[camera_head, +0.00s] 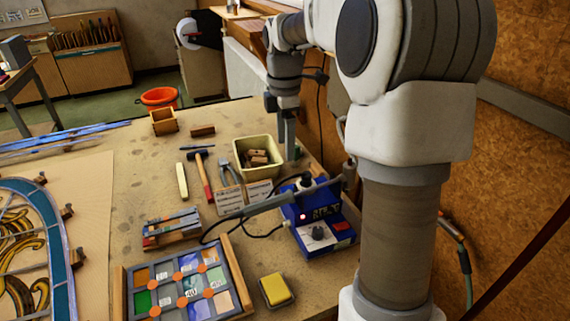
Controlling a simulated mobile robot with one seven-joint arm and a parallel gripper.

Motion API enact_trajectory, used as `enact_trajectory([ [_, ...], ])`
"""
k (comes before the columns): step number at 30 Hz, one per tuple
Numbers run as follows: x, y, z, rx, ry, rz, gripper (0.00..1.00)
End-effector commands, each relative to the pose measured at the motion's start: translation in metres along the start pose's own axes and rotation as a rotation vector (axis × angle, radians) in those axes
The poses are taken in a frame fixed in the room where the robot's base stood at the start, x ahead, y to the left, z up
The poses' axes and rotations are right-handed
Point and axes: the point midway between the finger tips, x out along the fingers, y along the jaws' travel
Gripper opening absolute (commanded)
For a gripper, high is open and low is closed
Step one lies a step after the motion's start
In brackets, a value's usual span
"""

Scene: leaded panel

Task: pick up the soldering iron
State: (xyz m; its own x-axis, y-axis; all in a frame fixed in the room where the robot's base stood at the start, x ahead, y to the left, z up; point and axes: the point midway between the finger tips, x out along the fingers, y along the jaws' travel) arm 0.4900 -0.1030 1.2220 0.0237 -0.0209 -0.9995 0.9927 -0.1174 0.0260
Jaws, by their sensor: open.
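The soldering iron (268,204) appears as a grey handle lying slantwise above the blue soldering station (322,228). A black cable loops from its left end back to the station. Its right end reaches toward a dark holder at the station's back, and its tip cannot be made out.
Pliers (228,172), a hammer (202,178), a glass sample tray (240,273) and a yellow sponge (275,289) lie around. The wooden wall (520,190) bounds the right side.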

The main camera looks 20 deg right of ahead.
Motion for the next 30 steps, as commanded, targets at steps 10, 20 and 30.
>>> enact_trajectory([
  [10, 0.034, 0.011, 0.011, -0.086, 0.02, -0.03, 0.73],
  [20, 0.105, 0.008, 0.009, -0.085, 0.02, -0.031, 0.73],
  [30, 0.14, 0.007, 0.007, -0.084, 0.02, -0.028, 0.73],
])
